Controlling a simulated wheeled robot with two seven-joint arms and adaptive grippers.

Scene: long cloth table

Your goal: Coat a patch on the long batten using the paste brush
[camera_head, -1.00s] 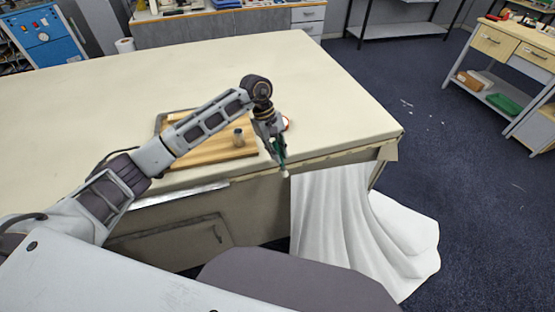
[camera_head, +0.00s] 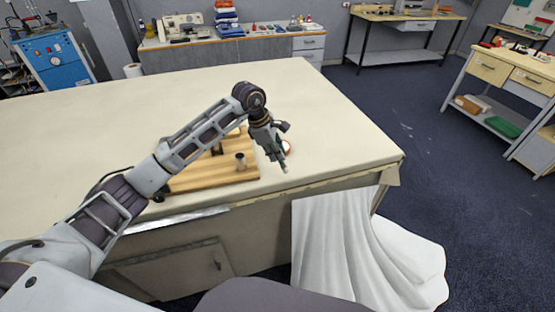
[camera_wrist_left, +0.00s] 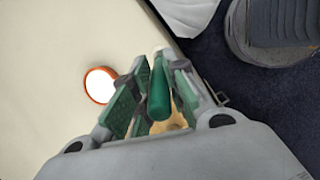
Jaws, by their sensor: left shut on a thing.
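My left gripper (camera_head: 281,163) hangs over the near edge of the table, right of a wooden board (camera_head: 205,178). In the left wrist view its green-padded fingers (camera_wrist_left: 150,97) are shut on a green-handled tool, apparently the paste brush (camera_wrist_left: 160,90). The brush's upper end is pale; a tan part shows lower between the fingers, and its bristles cannot be made out. A round white pot with an orange rim (camera_wrist_left: 99,84) stands on the table beside the gripper; it is partly hidden in the head view (camera_head: 287,148). I cannot tell whether the wooden board is the long batten. My right gripper is not in view.
A short grey cylinder (camera_head: 241,162) stands on the board, partly behind my left arm. The cream table (camera_head: 330,110) is clear beyond and to the right. White cloth (camera_head: 335,240) hangs from its near right side to the floor.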

